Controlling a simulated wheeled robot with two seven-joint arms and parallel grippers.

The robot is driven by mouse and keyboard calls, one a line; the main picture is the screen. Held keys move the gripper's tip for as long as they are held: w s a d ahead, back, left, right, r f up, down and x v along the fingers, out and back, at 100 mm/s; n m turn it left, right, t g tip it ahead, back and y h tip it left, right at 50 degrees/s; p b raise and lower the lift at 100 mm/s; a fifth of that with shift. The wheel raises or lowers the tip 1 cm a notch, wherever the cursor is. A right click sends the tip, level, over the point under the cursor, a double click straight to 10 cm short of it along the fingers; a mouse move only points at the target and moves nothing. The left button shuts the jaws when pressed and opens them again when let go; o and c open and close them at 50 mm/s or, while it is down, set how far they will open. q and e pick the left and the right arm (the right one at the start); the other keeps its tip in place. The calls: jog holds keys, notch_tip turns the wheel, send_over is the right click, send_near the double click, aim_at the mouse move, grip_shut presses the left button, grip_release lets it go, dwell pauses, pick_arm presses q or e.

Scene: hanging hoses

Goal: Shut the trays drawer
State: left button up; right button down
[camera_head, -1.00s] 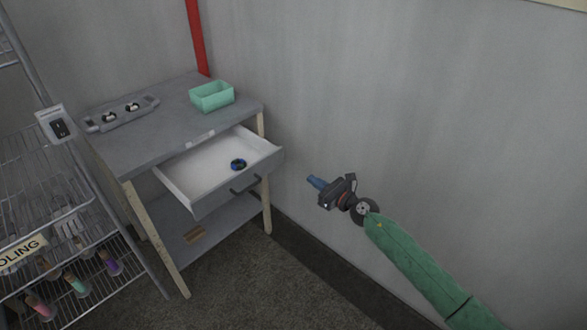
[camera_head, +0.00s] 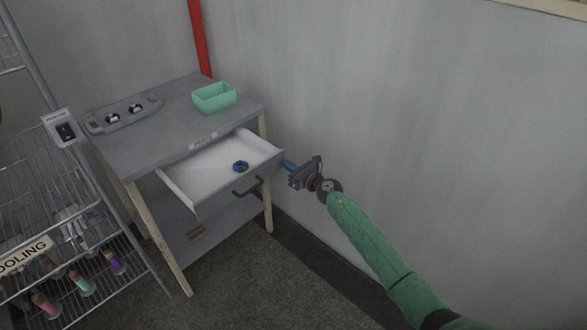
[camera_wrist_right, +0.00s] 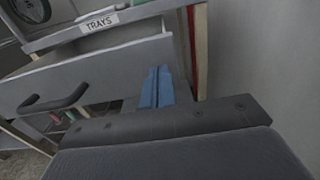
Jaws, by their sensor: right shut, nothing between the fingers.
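The trays drawer (camera_head: 240,182) is pulled out of the grey table, with a white inside and a grey front. A dark handle (camera_head: 247,188) is on its front. A small dark blue ring-like item (camera_head: 240,166) lies inside it. In the right wrist view the drawer front (camera_wrist_right: 95,70) and its handle (camera_wrist_right: 55,100) show below the TRAYS label (camera_wrist_right: 100,22). My right gripper (camera_head: 287,164) is shut and empty, its blue fingers at the right end of the drawer front. The fingers also show in the wrist view (camera_wrist_right: 157,88); I cannot tell whether they touch it. My left gripper is not in view.
On the grey table (camera_head: 165,135) stand a green bin (camera_head: 214,98) and a grey tray (camera_head: 122,115) with small parts. A wire rack (camera_head: 60,215) with several spools is at the left. A wall is close on the right. The floor in front is clear.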

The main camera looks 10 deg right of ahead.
jog(key=shift+w+a, duration=0.2)
dwell(0.3)
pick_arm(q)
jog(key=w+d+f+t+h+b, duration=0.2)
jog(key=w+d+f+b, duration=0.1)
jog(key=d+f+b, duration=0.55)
pick_arm(e)
jog(key=p, duration=0.1)
send_near(257, 151)
jog(key=w+a+r, duration=0.1)
jog(key=w+a, duration=0.1)
jog(key=w+a+r, duration=0.1)
jog(key=w+a, duration=0.1)
jog(key=w, duration=0.1)
jog(key=w+a+r, duration=0.1)
jog(key=w+a, duration=0.1)
jog(key=shift+w, duration=0.4)
jog(key=b+x, duration=0.4)
jog(key=x, duration=0.3)
jog(key=shift+r, duration=0.3)
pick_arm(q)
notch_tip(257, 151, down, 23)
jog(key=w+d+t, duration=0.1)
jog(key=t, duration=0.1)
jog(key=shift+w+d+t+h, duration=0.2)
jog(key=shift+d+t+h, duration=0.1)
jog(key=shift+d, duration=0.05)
pick_arm(e)
jog(key=shift+r, duration=0.1)
